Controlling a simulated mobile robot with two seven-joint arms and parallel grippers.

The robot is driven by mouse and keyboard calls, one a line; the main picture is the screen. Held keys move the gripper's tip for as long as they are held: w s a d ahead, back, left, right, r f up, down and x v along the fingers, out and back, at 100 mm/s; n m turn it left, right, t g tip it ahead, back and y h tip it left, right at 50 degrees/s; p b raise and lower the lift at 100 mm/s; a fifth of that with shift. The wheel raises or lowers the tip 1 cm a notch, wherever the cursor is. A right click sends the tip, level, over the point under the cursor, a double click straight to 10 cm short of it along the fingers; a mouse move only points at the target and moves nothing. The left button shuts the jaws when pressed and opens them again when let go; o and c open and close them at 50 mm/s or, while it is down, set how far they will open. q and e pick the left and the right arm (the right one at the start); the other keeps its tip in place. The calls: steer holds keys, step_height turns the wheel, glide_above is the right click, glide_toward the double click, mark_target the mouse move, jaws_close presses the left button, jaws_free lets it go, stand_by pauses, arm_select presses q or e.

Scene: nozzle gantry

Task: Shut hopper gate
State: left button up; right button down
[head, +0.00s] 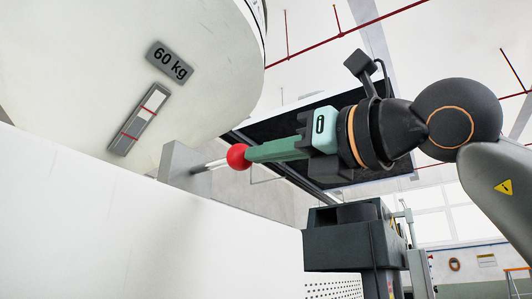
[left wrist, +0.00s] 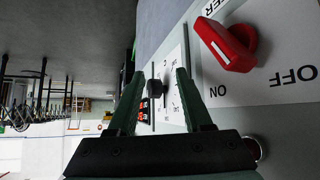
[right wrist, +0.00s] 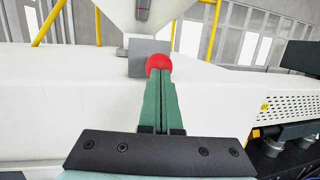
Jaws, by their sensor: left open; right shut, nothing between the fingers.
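The hopper (head: 95,65) is a large white vessel with a "60 kg" plate at the upper left of the head view. Below it is a grey gate block (head: 181,160) with a metal rod ending in a red ball knob (head: 238,157). My right gripper (head: 250,153) is shut, its green fingertips at the red knob, with nothing between them. In the right wrist view the knob (right wrist: 158,63) sits just beyond the closed fingertips, in front of the grey block (right wrist: 148,57). My left gripper (left wrist: 162,75) is open and appears only in the left wrist view.
A white machine body (head: 120,225) fills the lower left of the head view. A dark machine head (head: 350,240) stands below my right arm. In the left wrist view, a panel with a red ON/OFF switch (left wrist: 228,45) and a black knob (left wrist: 156,88) lies beyond the left fingers.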

stand_by(0.3)
steer(key=b+v, duration=0.4)
steer(key=v, duration=0.8)
steer(key=shift+s+d, duration=0.2)
steer(key=shift+s, duration=0.05)
